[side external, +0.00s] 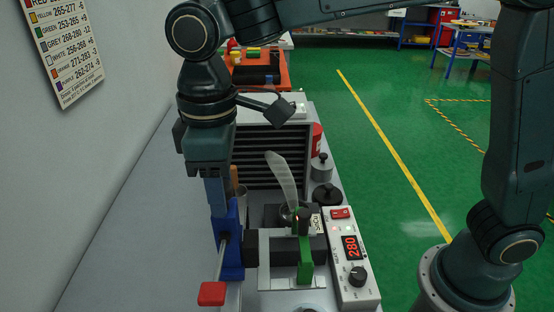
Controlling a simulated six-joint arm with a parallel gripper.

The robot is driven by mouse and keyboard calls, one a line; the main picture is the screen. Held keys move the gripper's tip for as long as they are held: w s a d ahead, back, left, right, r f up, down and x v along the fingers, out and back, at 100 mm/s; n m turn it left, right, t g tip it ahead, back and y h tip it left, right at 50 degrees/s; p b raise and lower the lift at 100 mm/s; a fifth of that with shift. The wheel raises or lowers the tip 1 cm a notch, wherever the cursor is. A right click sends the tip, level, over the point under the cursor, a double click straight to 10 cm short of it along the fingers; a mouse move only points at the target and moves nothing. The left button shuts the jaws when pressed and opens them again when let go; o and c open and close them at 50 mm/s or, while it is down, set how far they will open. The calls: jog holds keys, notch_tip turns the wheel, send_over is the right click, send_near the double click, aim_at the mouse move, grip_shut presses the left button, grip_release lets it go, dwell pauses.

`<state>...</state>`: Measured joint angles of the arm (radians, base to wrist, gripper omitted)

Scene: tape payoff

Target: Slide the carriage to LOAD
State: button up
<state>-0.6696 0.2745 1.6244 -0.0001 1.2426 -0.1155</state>
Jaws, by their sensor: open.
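The bench fixture has a grey bracket (265,262), dark blocks (318,248) and a green upright (305,262). I cannot tell for certain which part is the carriage. A bright blue part (233,262) stands at the fixture's left side, with a rod ending in a red handle (212,293) toward the front. My gripper (217,212) points down at the blue part's upper end and is open. The fingers overlap that part in this view, so contact cannot be told. A small white label (316,222) behind the green upright is too small to read surely.
A control box (352,262) showing 280 stands right of the fixture. A black louvred panel (277,155) and round dark pots (321,170) stand behind. The grey bench (140,235) is clear at left.

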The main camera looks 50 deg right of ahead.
jog(key=shift+r, duration=2.85)
jog(key=shift+d+r, duration=0.2)
jog(key=shift+d, duration=0.4)
jog(key=s+d+r+m+t, duration=0.1)
jog(key=s+d+m, duration=0.15)
jog(key=d, duration=0.55)
jog(key=s+d+r+m+t, duration=0.1)
jog(key=s+d+m, duration=0.15)
jog(key=d, duration=0.45)
jog(key=s+d+f+m+t, duration=0.3)
jog(key=s+d+f, duration=0.3)
jog(key=s+d, duration=0.4)
jog(key=shift+s+d+f+m+t, duration=0.3)
jog(key=shift+s+d+f+m, duration=0.1)
jog(key=shift+s+m, duration=0.15)
